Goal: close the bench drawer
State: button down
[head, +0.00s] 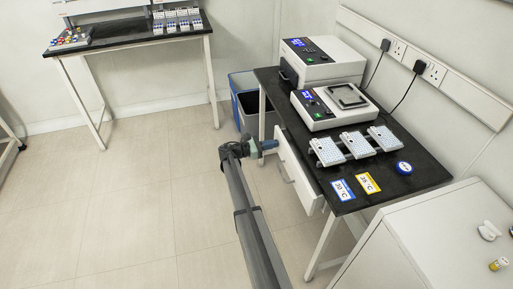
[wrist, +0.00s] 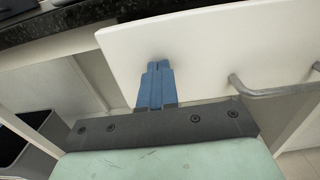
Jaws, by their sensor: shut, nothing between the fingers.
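The bench drawer (head: 294,172) has a white front panel under the black bench top. In the head view the panel stands out a little from the bench edge, so the drawer looks partly open. Its grey bar handle (wrist: 275,91) is at the right in the wrist view. My gripper (head: 274,144) is at the far end of the drawer front, away from the handle. In the wrist view its blue fingers (wrist: 157,66) are together and empty, with their tips over the lower left of the white panel (wrist: 205,50). I cannot tell whether they touch it.
The black bench (head: 372,183) carries two machines, several white plates, a blue round item and two labels. A blue-rimmed bin (head: 243,99) stands beyond my gripper. A white cabinet (head: 400,240) is at the lower right. The floor on the left is clear.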

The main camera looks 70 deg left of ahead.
jog(key=shift+w, duration=2.35)
jog(key=shift+w, duration=0.15)
jog(key=shift+r, duration=0.1)
jog(key=s, duration=1.5)
